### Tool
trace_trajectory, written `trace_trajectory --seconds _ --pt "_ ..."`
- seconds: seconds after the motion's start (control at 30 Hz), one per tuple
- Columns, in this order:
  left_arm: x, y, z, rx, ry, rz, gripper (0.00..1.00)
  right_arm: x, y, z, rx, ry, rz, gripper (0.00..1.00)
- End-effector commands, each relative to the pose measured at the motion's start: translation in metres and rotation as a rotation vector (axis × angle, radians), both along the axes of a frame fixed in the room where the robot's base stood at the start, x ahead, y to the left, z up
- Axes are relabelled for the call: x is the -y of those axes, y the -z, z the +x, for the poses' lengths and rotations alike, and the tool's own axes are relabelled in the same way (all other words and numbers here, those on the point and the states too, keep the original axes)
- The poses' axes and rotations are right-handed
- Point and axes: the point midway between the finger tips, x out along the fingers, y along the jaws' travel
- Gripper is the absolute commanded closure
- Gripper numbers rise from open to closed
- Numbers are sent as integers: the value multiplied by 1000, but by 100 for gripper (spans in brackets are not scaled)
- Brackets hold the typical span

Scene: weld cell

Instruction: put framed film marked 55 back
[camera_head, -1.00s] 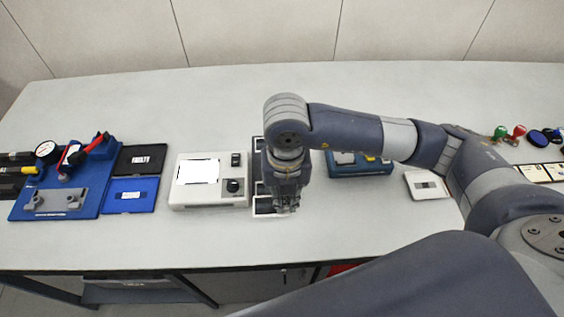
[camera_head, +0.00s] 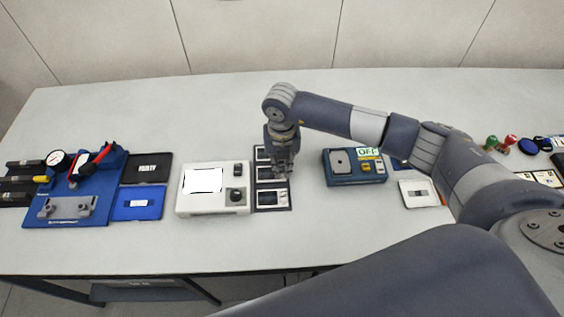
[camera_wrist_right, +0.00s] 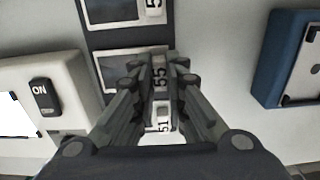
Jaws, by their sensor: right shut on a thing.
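My right gripper (camera_head: 282,172) is over the dark film rack (camera_head: 287,207), at its middle place. In the right wrist view my right gripper (camera_wrist_right: 160,78) is shut on the framed film marked 55 (camera_wrist_right: 127,68), with the white 55 label between the fingertips. The film lies about level over the middle place; I cannot tell whether it touches the rack. Another framed film (camera_wrist_right: 112,10) is in the far place, its label partly cut off. A film labelled 51 (camera_wrist_right: 163,126) is in the near place, mostly hidden by my fingers. My left gripper is not in view.
A white box with an ON switch (camera_head: 214,205) stands close on the rack's left. A blue device (camera_head: 355,181) stands to the right, with a gap between. Blue and black trays (camera_head: 137,203) lie farther left. The table behind is clear.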

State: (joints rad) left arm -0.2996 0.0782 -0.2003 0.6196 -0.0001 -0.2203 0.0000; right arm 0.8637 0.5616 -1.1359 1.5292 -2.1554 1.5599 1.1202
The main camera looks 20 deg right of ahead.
Motion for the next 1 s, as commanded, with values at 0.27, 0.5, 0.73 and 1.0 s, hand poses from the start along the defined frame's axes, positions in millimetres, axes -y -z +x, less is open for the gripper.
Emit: trace_trajectory --seconds 0.27,0.5,0.73,1.0 --pt "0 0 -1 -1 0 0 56 0 3 0 1 0 0 100" --pt "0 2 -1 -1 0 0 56 0 5 0 1 0 0 67" --pt "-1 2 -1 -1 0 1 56 0 5 0 1 0 0 67" --pt "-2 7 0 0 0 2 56 0 -13 2 6 0 0 67"
